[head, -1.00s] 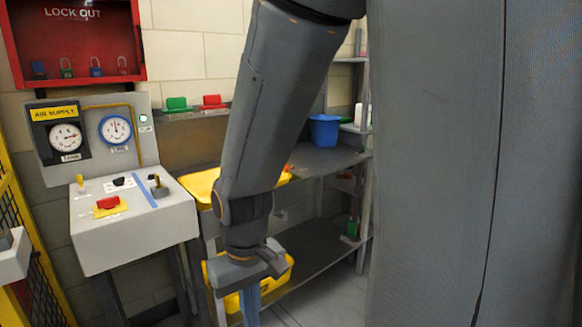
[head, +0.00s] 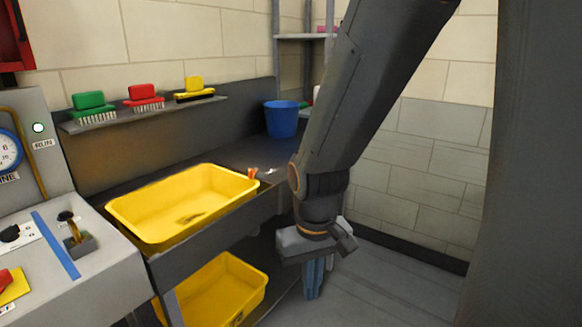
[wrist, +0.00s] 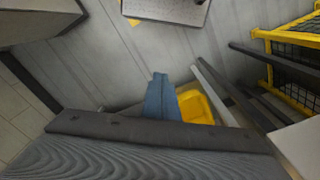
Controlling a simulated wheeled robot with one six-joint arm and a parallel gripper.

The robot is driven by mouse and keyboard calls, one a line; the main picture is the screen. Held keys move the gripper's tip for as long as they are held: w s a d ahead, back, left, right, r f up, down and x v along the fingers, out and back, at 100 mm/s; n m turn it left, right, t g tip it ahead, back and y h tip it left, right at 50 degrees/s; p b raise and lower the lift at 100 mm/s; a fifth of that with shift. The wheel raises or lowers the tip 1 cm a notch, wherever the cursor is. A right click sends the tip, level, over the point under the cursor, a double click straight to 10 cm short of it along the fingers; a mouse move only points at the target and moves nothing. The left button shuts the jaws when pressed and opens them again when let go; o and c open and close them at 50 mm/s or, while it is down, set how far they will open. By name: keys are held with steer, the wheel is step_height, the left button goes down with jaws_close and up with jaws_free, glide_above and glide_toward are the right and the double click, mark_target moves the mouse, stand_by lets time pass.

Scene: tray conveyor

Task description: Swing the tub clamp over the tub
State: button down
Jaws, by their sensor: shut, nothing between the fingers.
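A yellow tub (head: 125,208) sits on the dark bench, open side up. A small orange-red piece (head: 252,173) stands at the tub's right rim, with a small pale part (head: 270,171) beside it. This looks like the tub clamp, but it is too small to tell its exact pose. It appears beside the tub, not across it. My gripper (head: 314,290) hangs downward in front of and to the right of the bench, lower than the tub and apart from it. Its blue fingers, also in the wrist view (wrist: 159,97), are together and empty.
A second yellow tub (head: 258,277) is on the lower shelf. A blue bucket (head: 282,120) stands at the bench's back. Green (head: 94,105), red (head: 145,96) and yellow (head: 194,87) brushes sit on a wall ledge. A control console (head: 100,250) adjoins at left. Floor at right is clear.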

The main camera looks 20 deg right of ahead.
steer(key=w+d+n+t, duration=0.1)
steer(key=w+d+t, duration=0.35)
steer(key=w, duration=0.75)
steer(key=w+d+t, duration=0.3)
steer(key=w+d, duration=0.2)
steer(key=w, duration=0.7)
steer(key=n+t+y, duration=0.6)
steer(key=t+y, duration=0.1)
steer(key=y, duration=0.3)
glide_toward(251, 172)
steer(key=p+x, duration=0.3)
steer(key=x, duration=0.3)
steer(key=shift+w+d, duration=0.15)
steer(key=shift+w, duration=0.1)
steer(key=shift+a, duration=0.2)
